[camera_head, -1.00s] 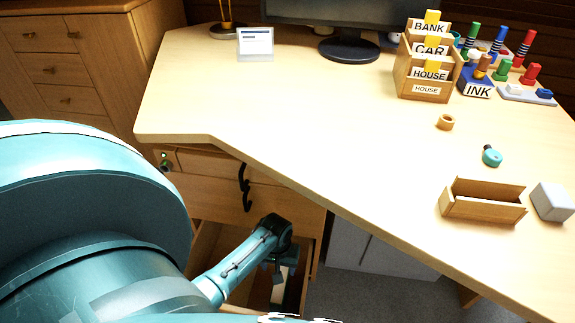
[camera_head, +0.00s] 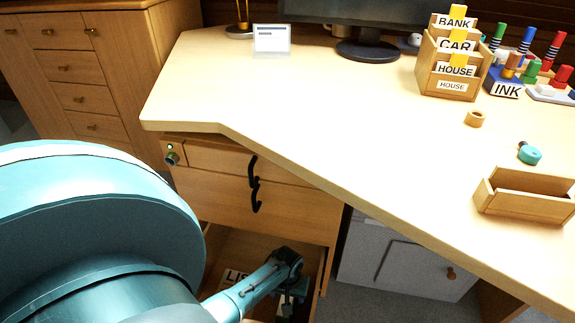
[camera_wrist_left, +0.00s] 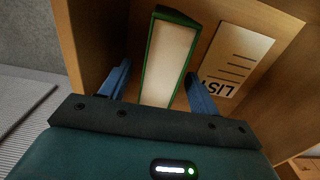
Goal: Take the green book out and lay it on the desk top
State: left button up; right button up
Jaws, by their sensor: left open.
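The green book (camera_wrist_left: 168,57) is inside the open lower drawer (camera_wrist_left: 92,30). In the left wrist view I see its pale page edge framed by thin green covers. My left gripper (camera_wrist_left: 160,80) is open, with one blue finger on each side of the book; I cannot tell whether either touches it. In the head view my left gripper (camera_head: 288,300) reaches down into the drawer, and the book is mostly hidden there. The desk top (camera_head: 330,110) is above the drawer. My right gripper is not in view.
A card marked LIST (camera_wrist_left: 236,60) lies in the drawer beside the book. The drawer walls are close around the gripper. On the desk are a wooden tray (camera_head: 525,205), a teal round item (camera_head: 529,155), a wooden ring (camera_head: 474,119) and a card sorter (camera_head: 447,82). The desk's left-middle is clear.

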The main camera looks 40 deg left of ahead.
pick_arm(q)
jog(key=shift+f, duration=0.1)
jog(key=shift+c, duration=0.3)
grip_shut()
dwell(0.4)
